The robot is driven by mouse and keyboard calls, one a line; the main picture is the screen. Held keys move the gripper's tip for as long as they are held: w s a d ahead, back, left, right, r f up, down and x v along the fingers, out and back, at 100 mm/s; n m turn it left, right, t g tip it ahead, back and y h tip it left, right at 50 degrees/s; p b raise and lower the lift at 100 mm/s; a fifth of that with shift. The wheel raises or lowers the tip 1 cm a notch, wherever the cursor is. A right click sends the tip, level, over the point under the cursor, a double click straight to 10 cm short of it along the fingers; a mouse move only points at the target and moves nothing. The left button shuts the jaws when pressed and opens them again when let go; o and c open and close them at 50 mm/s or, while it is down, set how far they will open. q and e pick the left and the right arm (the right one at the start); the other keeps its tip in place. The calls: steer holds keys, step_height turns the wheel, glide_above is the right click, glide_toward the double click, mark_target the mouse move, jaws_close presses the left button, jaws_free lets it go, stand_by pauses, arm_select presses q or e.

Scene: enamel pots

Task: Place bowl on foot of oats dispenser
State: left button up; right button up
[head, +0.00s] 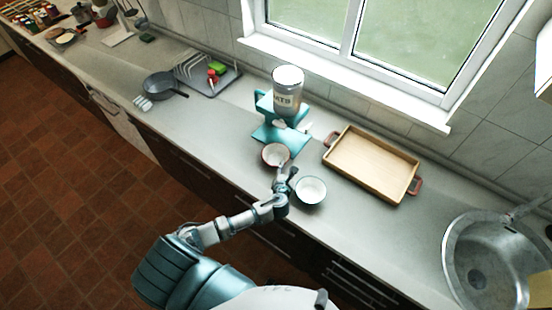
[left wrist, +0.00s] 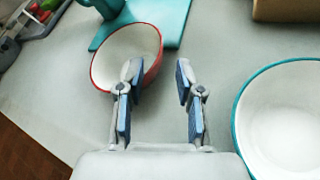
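The oats dispenser (head: 287,92) stands on the counter near the window, with its flat teal foot (head: 272,134) toward me. The foot also shows at the top of the left wrist view (left wrist: 172,22). A white bowl with a red rim (head: 276,155) is at the foot's front edge; I cannot tell whether it rests partly on it. It shows in the left wrist view (left wrist: 122,58). My left gripper (head: 286,174) is open. In the left wrist view (left wrist: 158,74) its left finger overlaps the bowl's right rim, and the space between the fingers looks empty. My right gripper is not in view.
A white bowl with a teal rim (head: 311,190) stands just right of my left gripper. A wooden tray with red handles (head: 375,165) lies further right, before the sink (head: 490,262). A pan (head: 164,86) and dish rack (head: 205,75) stand left. Counter between is clear.

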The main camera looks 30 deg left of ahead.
arm_select(q)
steer(key=x, duration=0.6)
steer(key=shift+w+r, duration=0.2)
steer(key=shift+s, duration=0.1)
jaws_close()
